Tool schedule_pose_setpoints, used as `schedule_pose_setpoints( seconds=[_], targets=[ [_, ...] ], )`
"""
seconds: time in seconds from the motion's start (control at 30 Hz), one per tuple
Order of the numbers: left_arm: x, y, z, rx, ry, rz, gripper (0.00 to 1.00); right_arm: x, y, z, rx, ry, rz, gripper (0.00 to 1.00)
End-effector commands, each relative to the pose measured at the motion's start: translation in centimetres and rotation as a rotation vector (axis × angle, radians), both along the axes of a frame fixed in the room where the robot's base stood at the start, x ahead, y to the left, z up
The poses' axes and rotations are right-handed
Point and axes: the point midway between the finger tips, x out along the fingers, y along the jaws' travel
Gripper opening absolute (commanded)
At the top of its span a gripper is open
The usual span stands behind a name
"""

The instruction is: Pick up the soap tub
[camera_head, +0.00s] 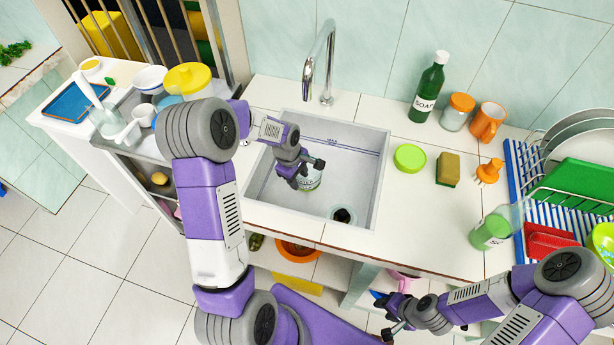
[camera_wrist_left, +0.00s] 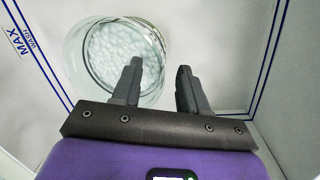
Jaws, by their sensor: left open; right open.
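A clear glass tub with white contents and a green label (camera_head: 309,181) stands in the sink; I take it to be the soap tub, though its label is too small to read. The left wrist view looks down into the round tub (camera_wrist_left: 105,55). My left gripper (camera_head: 306,172) is open just above it and partly hides it. In the left wrist view, the open fingers (camera_wrist_left: 160,75) lie toward the tub's right side; the left finger overlaps its rim, and contact cannot be told. My right gripper (camera_head: 385,316) is open and empty in front of the counter.
The sink (camera_head: 262,195) has walls around the tub, a faucet (camera_head: 328,50) behind and a drain (camera_head: 343,215) at front right.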

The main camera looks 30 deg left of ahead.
Motion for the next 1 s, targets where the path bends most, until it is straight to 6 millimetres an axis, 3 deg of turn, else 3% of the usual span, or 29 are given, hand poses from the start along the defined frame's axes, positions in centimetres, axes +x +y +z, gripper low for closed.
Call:
schedule_pose_setpoints(
  seconds=[0.27,0.53,1.0],
  targets=[
    [0.14,-0.04,-0.49,0.001,-0.003,0.001,0.42,0.01,0.00,-0.17,0.000,0.000,0.000,0.42],
    [0.13,-0.04,-0.49,0.001,-0.002,0.001,0.00,0.01,0.00,-0.17,0.000,0.000,0.000,0.42],
    [0.22,-0.04,-0.07,0.000,-0.005,0.001,0.00,0.01,0.00,-0.02,0.000,0.000,0.000,0.42]
  ],
)
